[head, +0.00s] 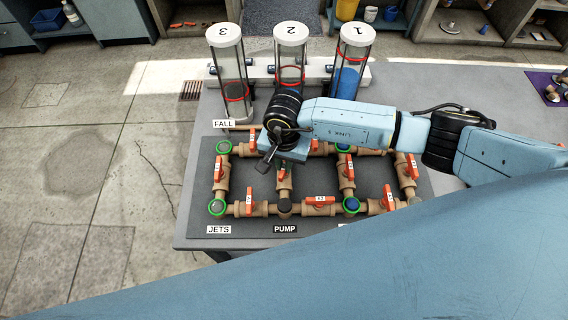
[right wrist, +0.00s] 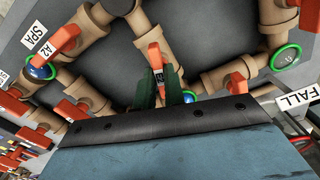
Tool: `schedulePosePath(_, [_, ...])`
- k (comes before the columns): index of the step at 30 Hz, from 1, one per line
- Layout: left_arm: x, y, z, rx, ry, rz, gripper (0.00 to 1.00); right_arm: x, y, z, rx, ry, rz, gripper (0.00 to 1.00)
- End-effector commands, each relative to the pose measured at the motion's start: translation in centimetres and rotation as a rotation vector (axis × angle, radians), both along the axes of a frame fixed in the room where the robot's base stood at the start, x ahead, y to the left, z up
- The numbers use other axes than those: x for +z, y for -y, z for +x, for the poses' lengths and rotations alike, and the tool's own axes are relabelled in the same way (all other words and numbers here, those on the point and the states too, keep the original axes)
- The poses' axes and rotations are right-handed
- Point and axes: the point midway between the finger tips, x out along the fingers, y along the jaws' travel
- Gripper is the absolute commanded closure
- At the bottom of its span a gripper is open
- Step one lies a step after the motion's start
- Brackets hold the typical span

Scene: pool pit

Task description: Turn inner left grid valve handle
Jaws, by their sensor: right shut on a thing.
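The brown pipe grid (head: 270,209) lies on a dark board on the table in the head view, with several orange valve handles. My right gripper (head: 265,164) reaches over the grid's inner left branch (head: 285,184) from the upper right. In the right wrist view, its dark green fingers (right wrist: 163,92) are closed around an orange labelled handle (right wrist: 156,55) on a brown pipe. The lower part of that handle is hidden between the fingers. My arm covers part of the grid's back row. My left gripper is not in view.
Clear cylinders marked 3 (head: 224,36), 2 (head: 291,35) and 1 (head: 357,36) stand behind the grid. Neighbouring orange handles (head: 219,167) (head: 349,172) are close on both sides. Labels JETS (head: 219,229) and PUMP (head: 285,228) lie at the front.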

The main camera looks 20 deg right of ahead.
Motion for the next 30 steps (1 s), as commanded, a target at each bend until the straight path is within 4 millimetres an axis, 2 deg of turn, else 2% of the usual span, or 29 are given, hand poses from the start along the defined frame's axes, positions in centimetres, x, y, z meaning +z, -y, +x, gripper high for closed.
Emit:
schedulePosePath(9, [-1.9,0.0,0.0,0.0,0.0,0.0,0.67,-0.1,0.1,0.1,-0.301,0.002,-0.001,1.0])
schedulePosePath(30, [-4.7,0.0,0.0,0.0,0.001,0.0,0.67,-0.1,0.1,0.1,-0.956,0.003,-0.001,1.0])
